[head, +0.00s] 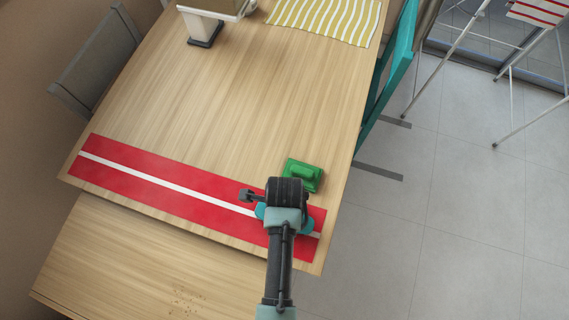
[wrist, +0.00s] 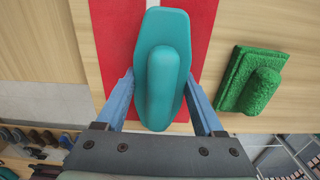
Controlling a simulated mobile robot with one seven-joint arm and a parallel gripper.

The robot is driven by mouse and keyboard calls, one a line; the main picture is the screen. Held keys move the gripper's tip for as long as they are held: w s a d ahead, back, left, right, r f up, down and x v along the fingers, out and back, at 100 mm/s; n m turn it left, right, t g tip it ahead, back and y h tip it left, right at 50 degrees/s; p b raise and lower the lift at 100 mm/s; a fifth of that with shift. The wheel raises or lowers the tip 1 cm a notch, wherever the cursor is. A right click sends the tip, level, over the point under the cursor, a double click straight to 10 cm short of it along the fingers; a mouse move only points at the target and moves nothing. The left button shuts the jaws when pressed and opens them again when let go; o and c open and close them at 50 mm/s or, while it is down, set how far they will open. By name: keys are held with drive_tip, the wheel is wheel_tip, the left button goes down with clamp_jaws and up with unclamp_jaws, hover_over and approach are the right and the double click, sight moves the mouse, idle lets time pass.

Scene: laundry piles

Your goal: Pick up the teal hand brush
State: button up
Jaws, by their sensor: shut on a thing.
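The teal hand brush (wrist: 162,70) lies between the two blue fingers of my gripper (wrist: 164,100) in the wrist view, with its rounded handle facing the camera. The fingers are shut on its sides. It is over the red cloth with a white stripe; I cannot tell whether it is lifted clear of it. In the head view my gripper (head: 285,222) is above the right end of the red cloth (head: 150,178). Teal edges of the brush (head: 306,226) show on both sides of my wrist, which hides the rest.
A green block-like thing with a handle (head: 304,174) sits just beyond my gripper, and on the right in the wrist view (wrist: 252,80). A yellow striped cloth (head: 325,18) and a white container (head: 212,12) are at the far end. The table's middle is clear. A teal chair (head: 388,75) stands at the right edge.

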drive_tip(key=c, duration=0.4)
wheel_tip(320, 180, up, 10)
drive_tip(key=shift+p, duration=0.35)
